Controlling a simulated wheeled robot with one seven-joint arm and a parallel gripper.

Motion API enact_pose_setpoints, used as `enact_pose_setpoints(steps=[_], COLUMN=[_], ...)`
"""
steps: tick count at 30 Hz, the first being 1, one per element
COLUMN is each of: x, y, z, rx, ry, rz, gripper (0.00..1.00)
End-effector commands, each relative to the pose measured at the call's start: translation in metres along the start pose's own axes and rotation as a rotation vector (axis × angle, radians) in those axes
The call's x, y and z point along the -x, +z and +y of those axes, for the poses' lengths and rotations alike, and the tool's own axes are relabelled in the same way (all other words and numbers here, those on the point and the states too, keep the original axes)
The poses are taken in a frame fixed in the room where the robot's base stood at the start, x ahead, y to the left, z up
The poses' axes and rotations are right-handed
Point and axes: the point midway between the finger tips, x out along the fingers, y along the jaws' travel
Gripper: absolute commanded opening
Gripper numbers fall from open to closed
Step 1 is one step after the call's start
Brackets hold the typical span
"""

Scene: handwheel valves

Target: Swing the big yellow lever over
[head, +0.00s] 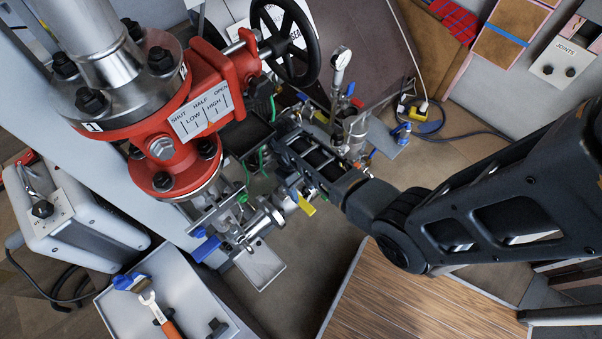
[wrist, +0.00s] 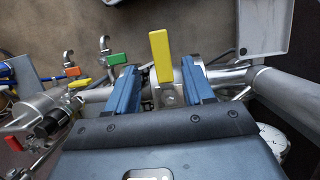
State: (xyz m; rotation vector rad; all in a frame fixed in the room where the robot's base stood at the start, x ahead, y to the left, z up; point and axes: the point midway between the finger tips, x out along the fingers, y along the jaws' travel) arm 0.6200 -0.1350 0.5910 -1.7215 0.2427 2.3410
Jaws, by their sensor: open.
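The big yellow lever (wrist: 161,57) stands up from a silver valve body on a thick pipe in the wrist view. My gripper (wrist: 158,68) is open, with one blue finger on each side of the lever. A gap shows between the lever and each finger, and the lever's free end reaches beyond the fingertips. In the head view the yellow lever (head: 307,205) shows beside the silver pipe, below my dark arm. My arm hides most of the gripper there.
Smaller green (wrist: 119,59), orange (wrist: 73,71) and yellow (wrist: 80,83) handles sit left of my fingers. A metal tray (head: 262,268) is near the pipe. A red valve assembly (head: 170,120) with a black handwheel (head: 287,40) rises at the upper left.

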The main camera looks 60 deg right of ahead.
Motion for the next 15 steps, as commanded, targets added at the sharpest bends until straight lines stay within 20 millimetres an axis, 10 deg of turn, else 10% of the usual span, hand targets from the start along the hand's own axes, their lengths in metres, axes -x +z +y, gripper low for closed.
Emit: enact_pose_setpoints(steps=[15], x=[-0.06], y=[-0.002], z=[0.0], rx=[0.0], ry=[0.0], rz=[0.002], gripper=[0.52])
